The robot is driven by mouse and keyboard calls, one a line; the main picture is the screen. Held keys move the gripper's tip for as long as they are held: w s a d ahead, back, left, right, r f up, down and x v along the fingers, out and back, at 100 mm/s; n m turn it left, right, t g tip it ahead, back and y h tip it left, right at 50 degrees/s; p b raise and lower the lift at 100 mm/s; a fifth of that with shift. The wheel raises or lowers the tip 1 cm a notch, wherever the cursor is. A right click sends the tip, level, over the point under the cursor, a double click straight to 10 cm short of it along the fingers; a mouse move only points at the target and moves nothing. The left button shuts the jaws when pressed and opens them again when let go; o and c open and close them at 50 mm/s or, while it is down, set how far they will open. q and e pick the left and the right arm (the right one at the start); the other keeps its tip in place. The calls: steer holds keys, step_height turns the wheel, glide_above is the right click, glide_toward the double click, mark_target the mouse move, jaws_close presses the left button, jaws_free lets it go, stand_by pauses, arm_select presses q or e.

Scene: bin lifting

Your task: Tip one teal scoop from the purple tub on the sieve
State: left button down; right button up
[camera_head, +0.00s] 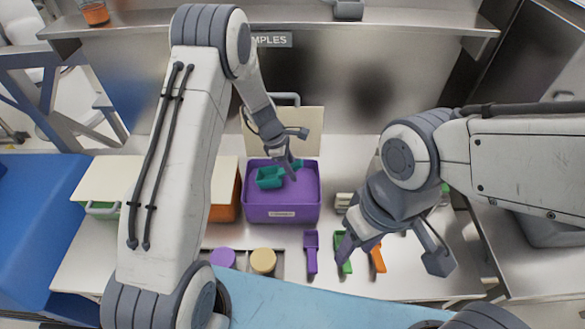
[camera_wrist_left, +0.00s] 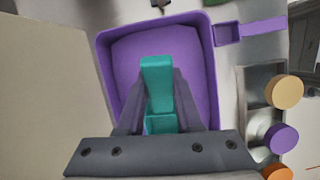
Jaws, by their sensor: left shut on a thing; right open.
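The purple tub (camera_head: 283,213) stands open on the bench in the middle of the head view, and its rim shows in the left wrist view (camera_wrist_left: 104,75). My left gripper (camera_head: 288,168) is over the tub, shut on the teal scoop (camera_head: 268,178). The scoop's handle shows between the fingers in the left wrist view (camera_wrist_left: 157,82). The scoop is at the tub's opening; I cannot tell how deep it is or what it holds. My right gripper (camera_head: 345,250) is open above the bench near the green scoop (camera_head: 344,265). I cannot make out the sieve clearly.
A purple scoop (camera_head: 311,252) and an orange scoop (camera_head: 377,257) lie in front on the bench. A purple lid (camera_head: 222,259) and a tan lid (camera_head: 263,261) are at the front left. An orange bin with a cream lid stands left of the tub. A shelf crosses the back.

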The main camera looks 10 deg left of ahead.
arm_select(q)
step_height(320, 180, down, 6)
steer(key=b, duration=0.4)
steer(key=shift+f+b, duration=0.2)
steer(key=shift+b, duration=0.1)
stand_by(0.9)
